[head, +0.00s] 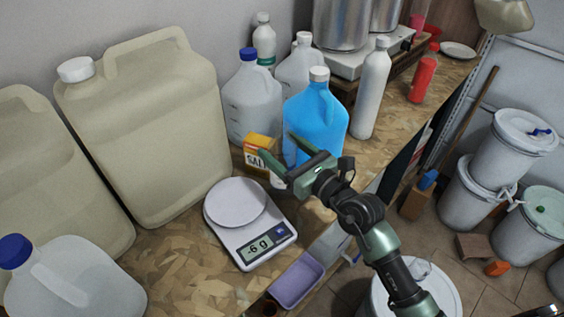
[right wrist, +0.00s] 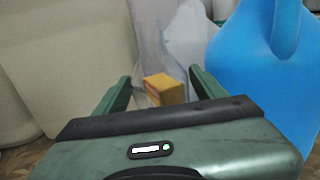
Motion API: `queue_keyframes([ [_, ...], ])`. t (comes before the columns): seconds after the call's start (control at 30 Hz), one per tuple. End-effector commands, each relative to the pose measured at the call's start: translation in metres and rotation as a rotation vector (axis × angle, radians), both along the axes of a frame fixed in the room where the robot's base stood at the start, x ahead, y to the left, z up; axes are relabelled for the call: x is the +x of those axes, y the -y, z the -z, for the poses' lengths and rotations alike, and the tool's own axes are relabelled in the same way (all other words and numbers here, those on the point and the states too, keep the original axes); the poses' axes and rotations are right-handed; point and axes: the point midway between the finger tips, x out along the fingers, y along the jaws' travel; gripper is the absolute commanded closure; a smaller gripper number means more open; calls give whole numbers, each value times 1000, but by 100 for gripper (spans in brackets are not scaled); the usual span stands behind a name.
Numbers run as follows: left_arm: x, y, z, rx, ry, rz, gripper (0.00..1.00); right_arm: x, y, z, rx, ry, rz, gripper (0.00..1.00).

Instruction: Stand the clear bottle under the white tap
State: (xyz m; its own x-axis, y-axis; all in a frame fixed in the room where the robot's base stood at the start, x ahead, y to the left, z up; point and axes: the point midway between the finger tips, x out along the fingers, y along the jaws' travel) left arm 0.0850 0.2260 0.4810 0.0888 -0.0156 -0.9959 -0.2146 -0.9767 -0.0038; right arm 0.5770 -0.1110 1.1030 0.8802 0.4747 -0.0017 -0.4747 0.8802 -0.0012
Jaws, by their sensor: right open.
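No white tap shows in either view, and I cannot tell which container is the clear bottle. Candidates in the head view are a translucent blue-capped jug (head: 250,108) behind the yellow box, a white-capped jug (head: 298,72) beside it, and a large blue-capped jug (head: 75,285) at bottom left. My right gripper (head: 278,148) is open over the worktop, left of the blue jug (head: 316,112). In the right wrist view its spread fingers (right wrist: 160,78) frame the yellow box (right wrist: 165,88), which stands beyond them. My left gripper is not in view.
Large beige drums (head: 150,130) fill the left. A white scale (head: 250,222) reading -6 g stands before the yellow box (head: 262,150). A purple tray (head: 296,280) is at the front edge. A tall white bottle (head: 372,90) stands right of the blue jug. White buckets (head: 520,145) stand on the floor.

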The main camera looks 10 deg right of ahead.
Motion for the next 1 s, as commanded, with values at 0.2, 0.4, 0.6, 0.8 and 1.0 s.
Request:
queue_keyframes([
  [0.2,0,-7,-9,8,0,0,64,21,-11,-1,0,0,1,30],
  [0.4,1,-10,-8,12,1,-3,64,22,-12,0,1,0,0,30],
  [0.6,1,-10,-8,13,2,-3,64,22,-12,-1,1,0,1,77],
  [0.8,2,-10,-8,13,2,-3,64,22,-12,-1,1,0,1,100],
  [1.0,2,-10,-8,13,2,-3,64,22,-12,-4,2,1,1,100],
])
